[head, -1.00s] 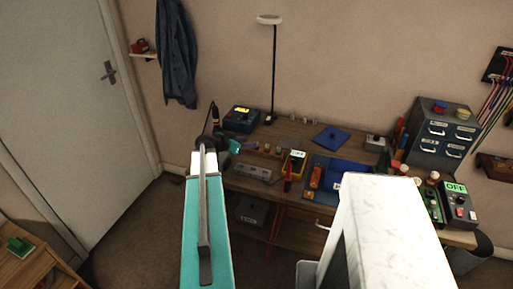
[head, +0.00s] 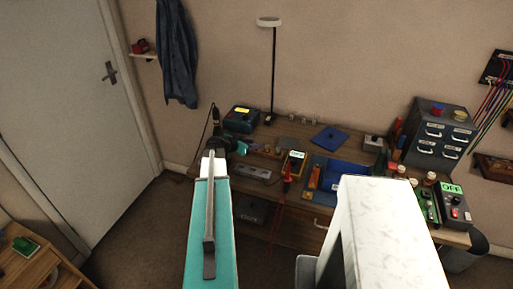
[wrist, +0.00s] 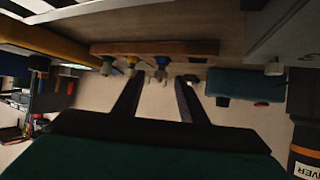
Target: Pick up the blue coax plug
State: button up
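In the wrist view, a small blue coax plug (wrist: 161,63) stands out from a wooden strip (wrist: 190,48) in a row with other plugs. My gripper (wrist: 160,78) is open and empty. Its two dark fingers point toward the strip, with the blue plug in line with the gap between the fingertips. I cannot tell whether the tips reach around it. In the head view, my gripper (head: 241,148) is low over the left part of the workbench, and its fingers and the blue plug cannot be made out there.
A yellowish plug (wrist: 132,62) is close left of the blue one. A teal block (wrist: 238,83) lies right of the fingers. On the workbench are a grey box (head: 252,173), a meter (head: 294,160), a blue mat (head: 350,176) and a drawer cabinet (head: 440,133).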

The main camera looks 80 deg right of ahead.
dwell(0.3)
grip_shut()
jog(key=shift+r, duration=0.15)
dwell(0.3)
jog(key=shift+r+b, duration=0.65)
jog(key=shift+r, duration=0.05)
jog(key=shift+r+b, duration=0.55)
jog(key=shift+r, duration=0.3)
jog(key=w+a+b, duration=0.1)
jog(key=a+b, duration=0.1)
jog(key=a, duration=0.6)
jog(key=w+a+r+b, duration=0.1)
jog(key=a+b, duration=0.2)
jog(key=a, duration=0.5)
jog(key=shift+w+r, duration=0.3)
jog(key=shift+d, duration=0.1)
